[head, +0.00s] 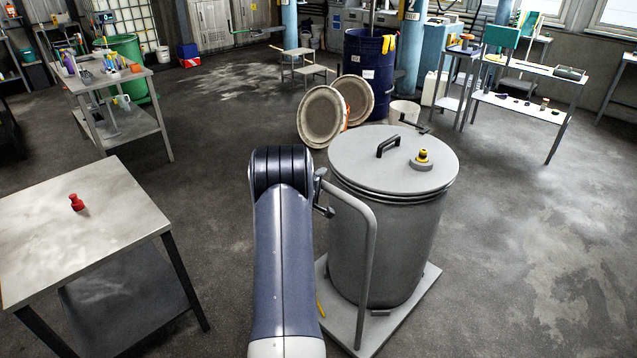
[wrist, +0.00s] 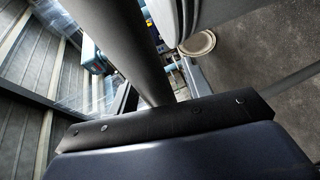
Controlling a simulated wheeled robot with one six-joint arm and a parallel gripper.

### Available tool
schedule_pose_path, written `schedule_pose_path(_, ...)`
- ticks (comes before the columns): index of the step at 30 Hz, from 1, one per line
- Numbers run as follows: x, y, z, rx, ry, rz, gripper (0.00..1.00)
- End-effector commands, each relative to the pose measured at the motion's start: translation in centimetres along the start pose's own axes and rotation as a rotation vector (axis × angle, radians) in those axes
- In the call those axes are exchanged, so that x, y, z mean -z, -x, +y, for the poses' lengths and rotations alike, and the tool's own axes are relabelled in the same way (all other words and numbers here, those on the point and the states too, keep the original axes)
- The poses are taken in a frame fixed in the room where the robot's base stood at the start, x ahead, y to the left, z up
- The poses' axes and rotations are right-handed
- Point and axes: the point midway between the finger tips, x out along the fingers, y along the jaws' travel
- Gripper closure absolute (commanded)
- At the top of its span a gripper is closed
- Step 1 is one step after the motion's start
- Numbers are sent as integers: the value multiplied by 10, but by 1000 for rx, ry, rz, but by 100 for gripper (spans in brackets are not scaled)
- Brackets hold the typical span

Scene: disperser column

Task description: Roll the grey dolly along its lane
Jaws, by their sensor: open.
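The grey dolly (head: 405,309) is a flat plate low on the floor at centre right, with a bent grey tube handle (head: 369,250) rising at its near left side. A large grey lidded drum (head: 385,235) stands on it. My arm reaches toward the handle's upper end. My gripper (head: 325,200) is mostly hidden behind my arm, beside the upper part of the handle. In the wrist view a grey tube (wrist: 140,55) runs down to the dark edge of my gripper (wrist: 165,120). The jaws are open; the fingertips are hidden, and I cannot tell whether they touch the handle.
A steel table (head: 85,215) with a red object (head: 76,202) stands at the left. Round lids (head: 323,117), a blue drum (head: 368,75) and a white bucket (head: 404,112) are behind the grey drum. A workbench (head: 530,90) stands back right. Floor (head: 530,240) at right is clear.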

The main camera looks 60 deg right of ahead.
Motion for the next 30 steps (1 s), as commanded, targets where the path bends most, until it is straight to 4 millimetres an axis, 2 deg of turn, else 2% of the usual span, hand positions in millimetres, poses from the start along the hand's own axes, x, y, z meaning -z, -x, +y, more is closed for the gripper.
schedule_pose_path(4,0,4,0,-1,-1,-1,53)
schedule_pose_path(8,0,19,0,0,0,0,53)
schedule_pose_path(21,2,93,-1,1,1,3,53)
schedule_pose_path(25,2,104,-1,0,1,2,53)
schedule_pose_path(30,1,109,-1,1,1,2,53)
